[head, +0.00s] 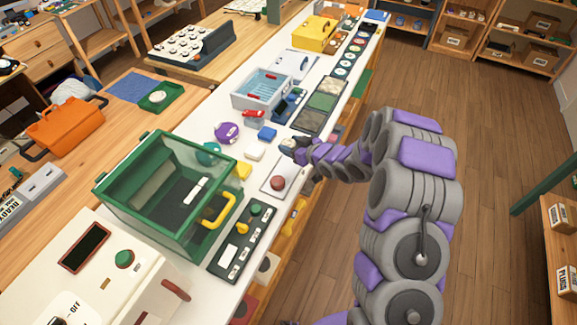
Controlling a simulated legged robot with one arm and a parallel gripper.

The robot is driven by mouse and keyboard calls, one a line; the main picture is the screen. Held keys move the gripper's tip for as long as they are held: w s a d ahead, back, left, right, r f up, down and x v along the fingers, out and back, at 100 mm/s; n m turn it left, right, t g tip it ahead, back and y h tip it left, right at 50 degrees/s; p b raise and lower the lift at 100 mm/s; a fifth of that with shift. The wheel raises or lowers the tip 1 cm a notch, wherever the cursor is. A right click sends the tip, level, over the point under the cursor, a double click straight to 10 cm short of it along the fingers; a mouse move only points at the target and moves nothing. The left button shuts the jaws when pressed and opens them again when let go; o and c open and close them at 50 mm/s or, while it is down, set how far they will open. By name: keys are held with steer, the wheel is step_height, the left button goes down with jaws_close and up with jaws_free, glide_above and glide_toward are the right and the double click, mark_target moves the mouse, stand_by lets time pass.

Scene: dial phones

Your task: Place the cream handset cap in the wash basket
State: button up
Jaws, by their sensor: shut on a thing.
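My gripper (290,145) is low over the right part of the white counter, with my arm reaching in from the right. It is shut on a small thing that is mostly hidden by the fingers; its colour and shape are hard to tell. A small cream-white block (254,151) lies on the counter just left of my gripper. I cannot tell whether this block or the held thing is the cream handset cap. The pale blue-grey basket (251,102) with red handles, likely the wash basket, stands behind and left of my gripper, apart from it.
Purple (227,132) and blue (267,133) pieces lie between the basket and my gripper. A red knob (278,183) on a pale plate is just in front. A green-framed glass box (140,225) stands front left. Sorting trays (323,101) lie behind my gripper.

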mark_target(291, 168)
steer(key=shift+f+b, duration=0.95)
steer(key=shift+f, duration=3.8)
steer(key=shift+f, duration=0.1)
steer(key=o, duration=1)
steer(key=shift+f, duration=0.1)
